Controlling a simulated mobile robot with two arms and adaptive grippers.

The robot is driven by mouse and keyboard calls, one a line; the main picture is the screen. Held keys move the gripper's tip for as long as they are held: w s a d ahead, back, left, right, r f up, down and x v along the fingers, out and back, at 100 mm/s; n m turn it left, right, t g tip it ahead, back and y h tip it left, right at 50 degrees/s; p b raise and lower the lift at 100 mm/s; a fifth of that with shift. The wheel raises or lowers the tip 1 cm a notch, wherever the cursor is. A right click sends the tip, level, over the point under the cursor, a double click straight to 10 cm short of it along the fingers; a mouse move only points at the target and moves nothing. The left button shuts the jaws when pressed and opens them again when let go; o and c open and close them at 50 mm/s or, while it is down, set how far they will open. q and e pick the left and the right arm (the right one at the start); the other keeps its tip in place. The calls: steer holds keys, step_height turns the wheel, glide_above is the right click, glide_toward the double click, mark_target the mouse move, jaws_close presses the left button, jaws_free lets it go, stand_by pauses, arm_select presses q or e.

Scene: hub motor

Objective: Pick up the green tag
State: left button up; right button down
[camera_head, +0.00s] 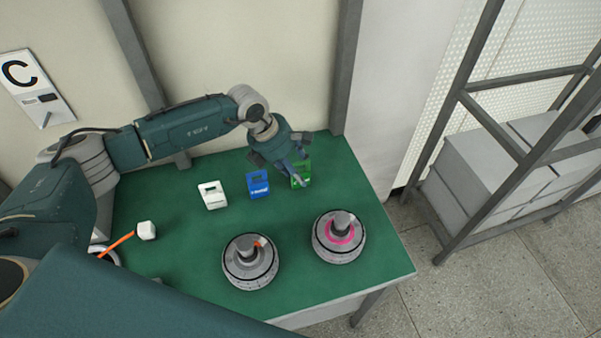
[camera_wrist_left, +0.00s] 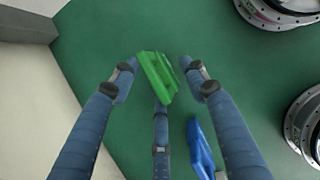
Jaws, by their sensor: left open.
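The green tag (camera_head: 302,172) stands on the green table near its back right, partly covered by my gripper in the head view. My left gripper (camera_head: 297,181) is right at it. In the left wrist view, the green tag (camera_wrist_left: 157,77) shows between the spread fingers of the left gripper (camera_wrist_left: 160,85). The fingers are open, with one on either side of the tag and a third below it. I cannot tell whether any finger touches it. My right gripper is not in view.
A blue tag (camera_head: 258,184) and a white tag (camera_head: 213,195) stand left of the green tag. Two round hub motors (camera_head: 250,261) (camera_head: 339,236) sit nearer the front, the right one with a pink ring. A white block (camera_head: 146,230) with an orange cable lies at left. The wall is close behind.

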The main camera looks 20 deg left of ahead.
arm_select(q)
steer(key=shift+x, duration=1.3)
jaws_close()
steer(key=shift+r, duration=0.1)
